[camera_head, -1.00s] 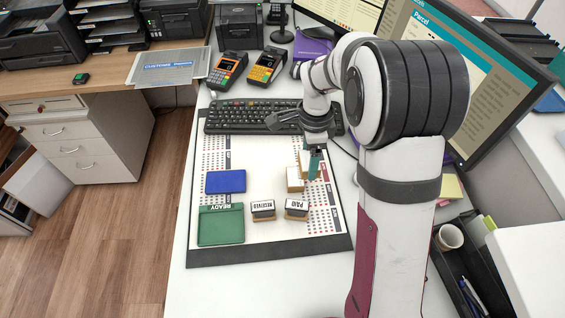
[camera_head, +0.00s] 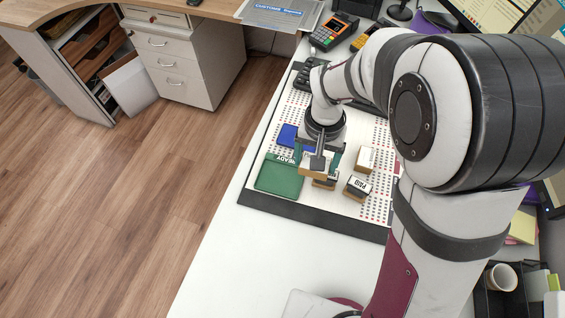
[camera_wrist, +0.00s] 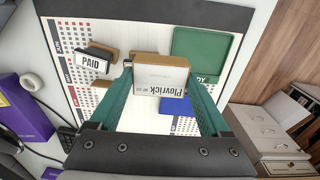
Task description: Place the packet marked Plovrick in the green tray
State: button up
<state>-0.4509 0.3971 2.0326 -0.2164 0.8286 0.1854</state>
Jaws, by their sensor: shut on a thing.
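My gripper (camera_head: 318,164) is shut on a small box-like packet, white with tan sides, marked Plovrick (camera_wrist: 160,82). In the wrist view the packet sits between my two green fingers and its printed face shows upside down. The green tray (camera_head: 278,182), labelled READY, lies just left of my gripper in the head view. It also shows in the wrist view (camera_wrist: 207,50), at the upper right, partly behind the packet. The tray's visible floor is empty. The packet is held above the mat, beside the tray.
A PAID stamp (camera_head: 357,186) stands to the right, with another packet (camera_head: 366,159) behind it. Another stamp is partly hidden under my gripper. A blue tray (camera_head: 288,134) adjoins the green one. The white counter in front of the mat is clear.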

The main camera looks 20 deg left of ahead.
send_over(280, 179)
notch_tip(280, 179, down, 5)
jog(key=shift+r, duration=0.1)
notch_tip(280, 179, down, 3)
jog(key=shift+f, duration=0.5)
jog(key=shift+f, duration=0.2)
jog(key=o, duration=1.3)
jog(key=shift+r, duration=0.1)
